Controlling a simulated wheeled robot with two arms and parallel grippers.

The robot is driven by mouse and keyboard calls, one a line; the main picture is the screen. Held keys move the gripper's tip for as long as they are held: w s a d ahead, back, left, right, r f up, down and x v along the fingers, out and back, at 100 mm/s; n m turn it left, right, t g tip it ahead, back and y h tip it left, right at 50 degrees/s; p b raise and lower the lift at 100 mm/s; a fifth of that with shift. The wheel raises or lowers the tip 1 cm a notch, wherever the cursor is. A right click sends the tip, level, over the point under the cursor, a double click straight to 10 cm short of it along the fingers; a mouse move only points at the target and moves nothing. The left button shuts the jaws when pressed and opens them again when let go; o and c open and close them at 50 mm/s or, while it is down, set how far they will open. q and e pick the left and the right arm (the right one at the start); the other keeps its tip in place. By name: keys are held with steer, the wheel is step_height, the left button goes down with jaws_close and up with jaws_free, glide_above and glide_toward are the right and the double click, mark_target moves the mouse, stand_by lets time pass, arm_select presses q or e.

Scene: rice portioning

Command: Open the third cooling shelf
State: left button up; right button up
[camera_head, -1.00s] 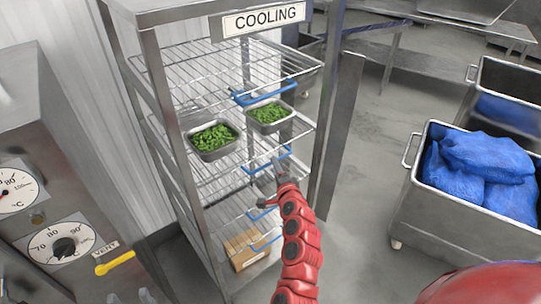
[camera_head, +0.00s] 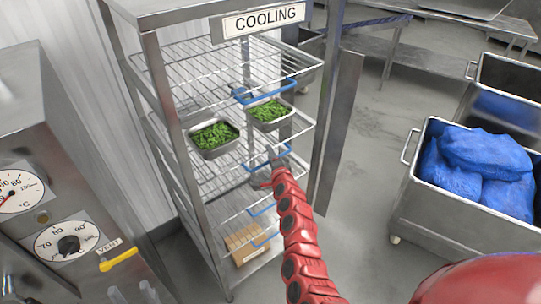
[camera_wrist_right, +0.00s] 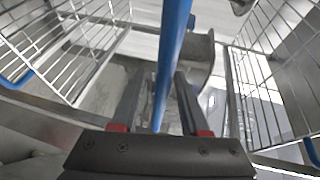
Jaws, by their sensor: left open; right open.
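The metal cooling rack (camera_head: 177,130) stands at centre-left in the head view with several wire shelves, each with a blue front handle. The top handle (camera_head: 265,92) is clear of my grippers. My right gripper (camera_head: 263,178), at the end of the red arm, is at the rack front by a middle blue handle (camera_head: 284,150). In the right wrist view a blue bar (camera_wrist_right: 170,55) runs between the fingers of my right gripper (camera_wrist_right: 158,95), which are apart on both sides of it. Contact cannot be told. My left gripper is not in view.
Two metal trays of green food (camera_head: 214,138) (camera_head: 270,113) sit on a shelf above my gripper. A cardboard box (camera_head: 243,240) is at the rack bottom. A metal cart with blue bags (camera_head: 480,170) stands right. A dial cabinet (camera_head: 60,180) is left. Floor right of the rack is free.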

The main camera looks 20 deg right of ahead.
steer(key=shift+s+a, duration=0.1)
jaws_close()
